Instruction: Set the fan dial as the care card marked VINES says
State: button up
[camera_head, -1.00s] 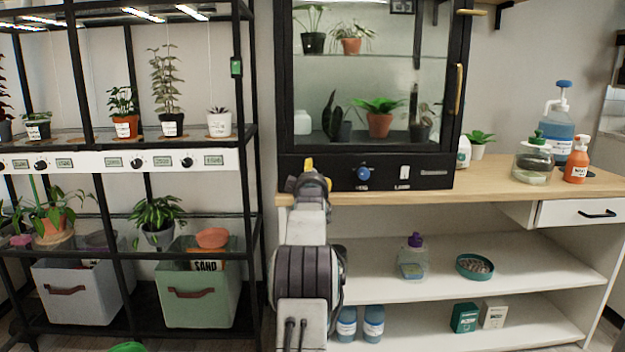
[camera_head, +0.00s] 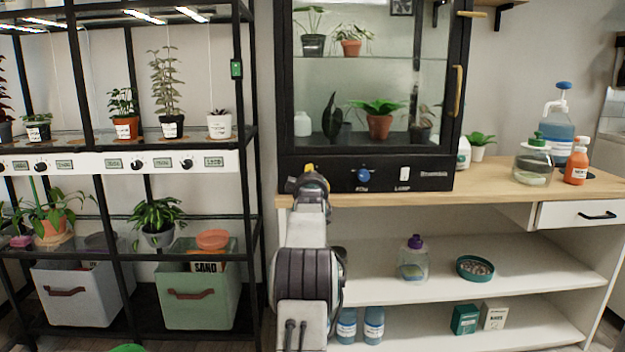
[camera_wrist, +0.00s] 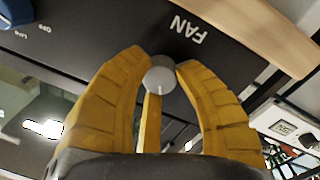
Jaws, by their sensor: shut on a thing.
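The fan dial (camera_wrist: 159,82) is a small grey round knob with a pale pointer line, beside the word FAN on a black panel. My gripper (camera_wrist: 161,70) is shut on it, its yellow fingers on either side of the knob. The line points toward the bottom of the wrist view. I see no setting marks around this dial. In the head view my gripper (camera_head: 309,168) is at the left end of the black cabinet panel (camera_head: 430,180), and my arm hides the dial. No card reading VINES can be made out.
A blue knob (camera_head: 363,174) and a white lamp switch (camera_head: 404,172) sit to the right on the same panel. The wooden counter (camera_head: 480,183) runs below it. A plant rack with a white dial strip (camera_head: 75,163) stands left.

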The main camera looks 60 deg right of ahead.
jog(key=shift+f, duration=0.15)
grip_shut()
jog(key=shift+m+p, duration=0.95)
jog(key=shift+m, duration=0.15)
jog(key=shift+f+m+p, duration=0.1)
jog(key=shift+m+p, duration=0.2)
jog(key=shift+m, duration=0.9)
jog(key=o, duration=0.5)
grip_release()
jog(key=o, duration=0.4)
jog(key=shift+a, duration=0.1)
